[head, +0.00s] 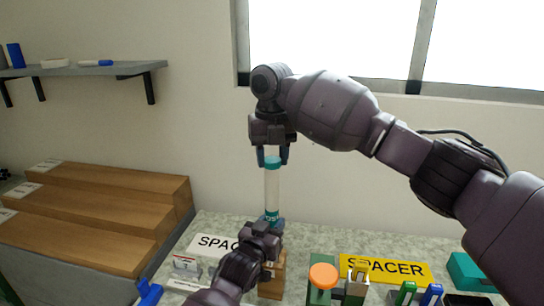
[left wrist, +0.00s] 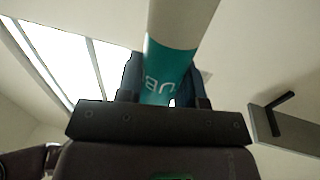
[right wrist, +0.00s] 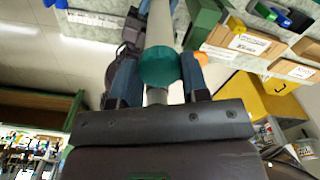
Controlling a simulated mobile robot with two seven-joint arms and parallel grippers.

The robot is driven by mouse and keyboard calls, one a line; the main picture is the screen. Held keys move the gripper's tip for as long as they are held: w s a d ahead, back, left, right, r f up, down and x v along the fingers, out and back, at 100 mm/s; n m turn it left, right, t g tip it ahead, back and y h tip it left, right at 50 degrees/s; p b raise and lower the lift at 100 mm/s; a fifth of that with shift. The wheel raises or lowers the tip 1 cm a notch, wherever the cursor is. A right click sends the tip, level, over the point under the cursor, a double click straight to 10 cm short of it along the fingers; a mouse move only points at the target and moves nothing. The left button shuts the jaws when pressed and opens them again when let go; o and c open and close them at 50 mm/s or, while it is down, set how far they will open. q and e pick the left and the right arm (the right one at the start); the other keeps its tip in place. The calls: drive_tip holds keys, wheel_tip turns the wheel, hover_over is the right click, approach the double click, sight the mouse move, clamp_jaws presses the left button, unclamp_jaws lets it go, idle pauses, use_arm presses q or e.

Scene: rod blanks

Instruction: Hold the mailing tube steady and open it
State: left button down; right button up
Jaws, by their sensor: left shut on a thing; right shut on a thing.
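The mailing tube (head: 272,190) is a pale, clear-looking cylinder standing upright above the bench, with a teal cap (head: 273,162) at its top and a teal lettered band near its bottom. My left gripper (head: 270,222) is shut on the tube at this band, which shows between its fingers in the left wrist view (left wrist: 168,75). My right gripper (head: 272,158) points down from above and is shut on the cap. The right wrist view shows the round cap (right wrist: 160,66) between the fingers, in line with the tube. The tube's lower end is hidden behind my left gripper.
A white sign (head: 210,243) and a yellow "SPACER" sign (head: 390,268) lie on the speckled bench. An orange-topped green item (head: 323,277), small blocks and a teal box (head: 470,270) stand at right. Wooden steps (head: 110,190) are at left, below a wall shelf (head: 85,70).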

sight(272, 159)
drive_tip(key=shift+r, duration=0.2)
drive_tip(key=shift+r, duration=0.35)
drive_tip(key=shift+r, duration=0.6)
drive_tip(key=shift+r, duration=1.95)
use_arm(q)
drive_tip(key=c, duration=0.7)
unclamp_jaws()
drive_tip(key=v, duration=1.2)
use_arm(e)
drive_tip(key=shift+f, duration=0.1)
